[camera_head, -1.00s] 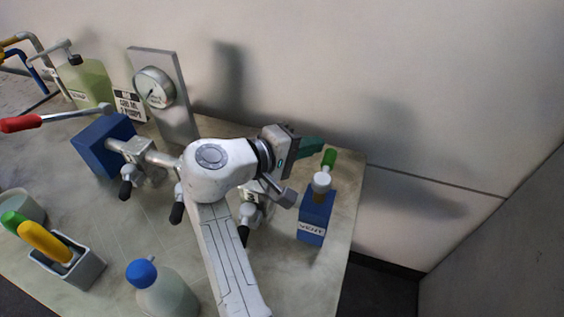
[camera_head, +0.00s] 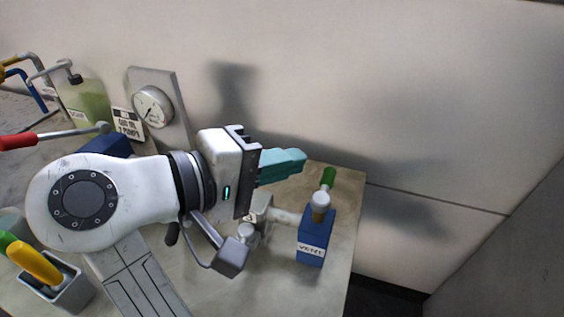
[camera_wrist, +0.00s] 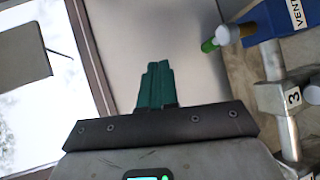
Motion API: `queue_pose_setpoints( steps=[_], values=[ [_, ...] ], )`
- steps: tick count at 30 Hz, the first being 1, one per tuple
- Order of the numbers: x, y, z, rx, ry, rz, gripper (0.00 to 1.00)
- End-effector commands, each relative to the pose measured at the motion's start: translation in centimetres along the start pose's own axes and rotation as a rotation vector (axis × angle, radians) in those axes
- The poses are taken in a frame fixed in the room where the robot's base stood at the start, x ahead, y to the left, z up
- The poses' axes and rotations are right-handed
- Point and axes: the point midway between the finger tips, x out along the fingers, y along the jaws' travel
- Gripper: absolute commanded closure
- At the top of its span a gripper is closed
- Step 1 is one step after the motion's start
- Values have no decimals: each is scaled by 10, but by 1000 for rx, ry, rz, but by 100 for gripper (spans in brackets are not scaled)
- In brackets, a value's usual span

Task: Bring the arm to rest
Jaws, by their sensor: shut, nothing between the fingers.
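My gripper (camera_head: 298,162) has teal fingers that lie together with nothing between them. In the head view it is raised above the bench and points right, toward the wall. In the wrist view the shut fingers (camera_wrist: 155,70) point at a pale wall. My arm covers the middle and left of the bench in the head view. The blue VENT block (camera_head: 313,243), with a white cap and green handle, stands below and right of the fingers, apart from them. It also shows at the upper right of the wrist view (camera_wrist: 293,14).
A pressure gauge on a grey plate (camera_head: 172,82) stands at the back. A green-filled jug (camera_head: 88,104) and a red-handled lever (camera_head: 18,141) are at the left. A grey holder (camera_head: 72,291) with coloured handles is front left. The space above the bench's right end is clear.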

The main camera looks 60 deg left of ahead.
Motion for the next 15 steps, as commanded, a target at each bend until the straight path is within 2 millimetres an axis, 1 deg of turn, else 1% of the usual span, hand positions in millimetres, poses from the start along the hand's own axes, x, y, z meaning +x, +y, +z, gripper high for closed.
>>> queue_pose_setpoints(
  steps=[3,11,14,15],
  values=[
    [-5,1,3,0,0,-1,100],
    [-6,1,4,0,0,-1,100],
    [8,-8,12,7,-15,-27,100],
    [18,-15,19,14,-26,-50,100]
  ],
)
